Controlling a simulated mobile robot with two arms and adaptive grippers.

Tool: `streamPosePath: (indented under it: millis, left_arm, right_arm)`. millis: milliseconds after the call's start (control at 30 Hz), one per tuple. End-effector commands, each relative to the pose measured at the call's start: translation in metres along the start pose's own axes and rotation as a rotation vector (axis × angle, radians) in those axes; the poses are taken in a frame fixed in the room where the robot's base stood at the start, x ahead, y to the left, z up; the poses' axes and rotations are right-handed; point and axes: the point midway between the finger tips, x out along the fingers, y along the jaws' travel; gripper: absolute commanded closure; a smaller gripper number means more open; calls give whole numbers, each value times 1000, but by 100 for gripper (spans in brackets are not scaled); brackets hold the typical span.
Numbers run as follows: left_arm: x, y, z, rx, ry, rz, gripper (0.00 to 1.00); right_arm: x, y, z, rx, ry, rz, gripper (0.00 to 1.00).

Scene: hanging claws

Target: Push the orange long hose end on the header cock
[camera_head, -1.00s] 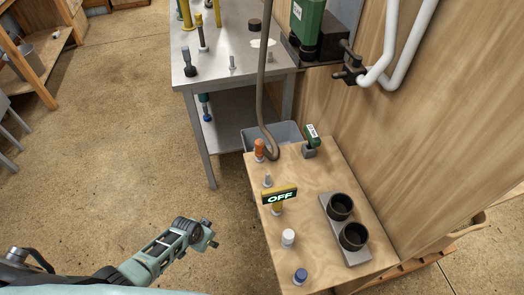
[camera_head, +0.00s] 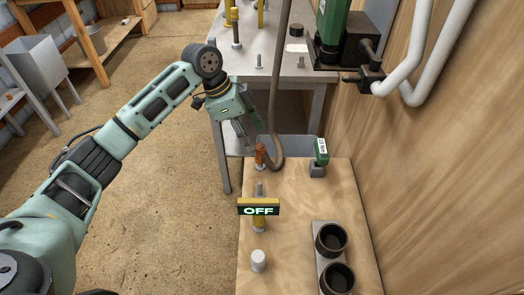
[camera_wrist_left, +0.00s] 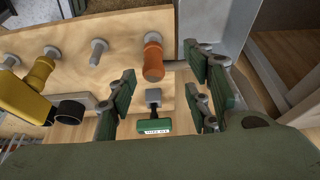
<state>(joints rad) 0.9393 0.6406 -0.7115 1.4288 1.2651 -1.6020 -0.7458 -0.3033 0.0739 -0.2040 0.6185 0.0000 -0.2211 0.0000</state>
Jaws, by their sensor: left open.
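The orange hose end (camera_head: 260,156) stands upright near the back left corner of the wooden table top. It also shows in the left wrist view (camera_wrist_left: 153,58), just above the space between the finger pads. The brown hose (camera_head: 277,90) hangs down and loops at its bottom beside the orange end; I cannot tell how they join. My left gripper (camera_head: 247,133) is open and empty, above and behind the orange end and apart from it. Its green pads spread wide in the wrist view (camera_wrist_left: 160,100). I cannot tell which fitting is the header cock. My right gripper is not in view.
A green labelled valve (camera_head: 321,152) stands right of the orange end. A metal table (camera_head: 287,70) is behind; a wooden wall (camera_head: 450,170) closes the right.

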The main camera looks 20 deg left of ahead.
Motion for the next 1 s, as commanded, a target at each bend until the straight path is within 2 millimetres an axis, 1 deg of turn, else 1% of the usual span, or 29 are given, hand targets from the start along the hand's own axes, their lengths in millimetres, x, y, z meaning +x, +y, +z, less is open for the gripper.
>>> streamPosePath:
  millis: [67,200,367,500,633,733,900,933,1000]
  left_arm:
    - [0,4,-4,23,-1,11,54]
    - [15,6,-4,24,-2,14,54]
    - [33,9,-4,23,-1,14,54]
    - [54,14,-2,22,-1,13,54]
    - [70,13,-2,21,0,11,54]
    - [74,13,-2,22,0,10,54]
    - [74,13,-2,22,0,10,54]
    - [74,13,-2,22,0,9,55]
    - [74,13,-2,22,0,9,61]
  right_arm:
    - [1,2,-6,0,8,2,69]
    - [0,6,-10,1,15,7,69]
    - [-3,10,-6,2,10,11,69]
    - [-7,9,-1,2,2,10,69]
    - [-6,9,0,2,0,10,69]
    - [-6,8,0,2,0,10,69]
    - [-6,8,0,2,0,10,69]
    - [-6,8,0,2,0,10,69]
    - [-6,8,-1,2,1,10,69]
